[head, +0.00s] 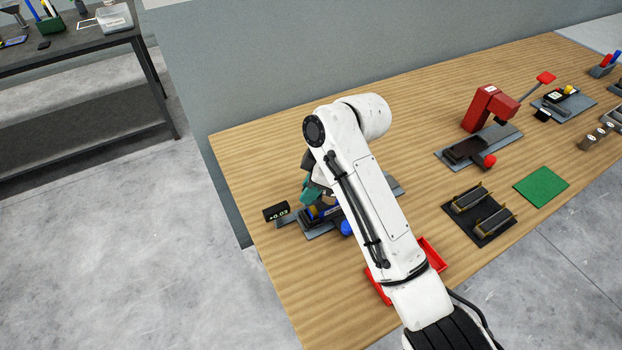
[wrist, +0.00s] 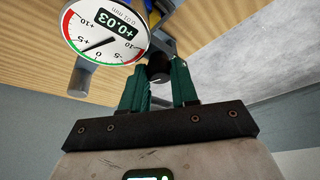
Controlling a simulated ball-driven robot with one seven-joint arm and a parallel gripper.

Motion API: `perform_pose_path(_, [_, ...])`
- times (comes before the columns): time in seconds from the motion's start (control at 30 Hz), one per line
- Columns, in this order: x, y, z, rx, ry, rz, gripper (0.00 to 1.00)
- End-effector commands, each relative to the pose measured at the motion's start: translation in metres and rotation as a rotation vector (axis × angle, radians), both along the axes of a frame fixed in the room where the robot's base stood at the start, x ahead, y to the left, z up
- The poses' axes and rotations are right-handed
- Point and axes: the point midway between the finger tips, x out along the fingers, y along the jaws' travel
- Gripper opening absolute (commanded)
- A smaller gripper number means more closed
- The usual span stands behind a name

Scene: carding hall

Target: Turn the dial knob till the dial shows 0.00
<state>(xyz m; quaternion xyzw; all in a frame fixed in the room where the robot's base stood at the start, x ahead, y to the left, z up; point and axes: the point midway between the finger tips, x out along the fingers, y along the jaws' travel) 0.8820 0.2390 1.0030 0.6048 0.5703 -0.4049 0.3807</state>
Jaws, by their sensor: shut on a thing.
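The dial (wrist: 105,32) is a round white gauge with a red and green rim, close in the wrist view. Its small screen reads +0.03, and its needle points a little to the + side of 0. A black display (head: 276,211) in the head view also reads +0.03. The dark knob (wrist: 158,70) sits between the green fingers of my gripper (wrist: 160,84), which is shut on it. In the head view my gripper (head: 312,190) shows at the gauge stand, and my arm hides much of the stand and the knob.
A red tray (head: 434,254) lies partly behind my arm. To the right are a red press (head: 488,108), a black rack (head: 480,215) and a green mat (head: 541,186). A wall runs along the bench's back. Bare wood lies left and front of the gauge.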

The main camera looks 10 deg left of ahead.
Motion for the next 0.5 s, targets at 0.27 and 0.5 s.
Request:
perform_pose_path(0.27, [0.0007,0.0000,0.0007,0.001,-0.003,-0.003,0.00])
perform_pose_path(0.5, [0.0006,0.0000,0.0004,0.001,-0.002,-0.002,0.51])
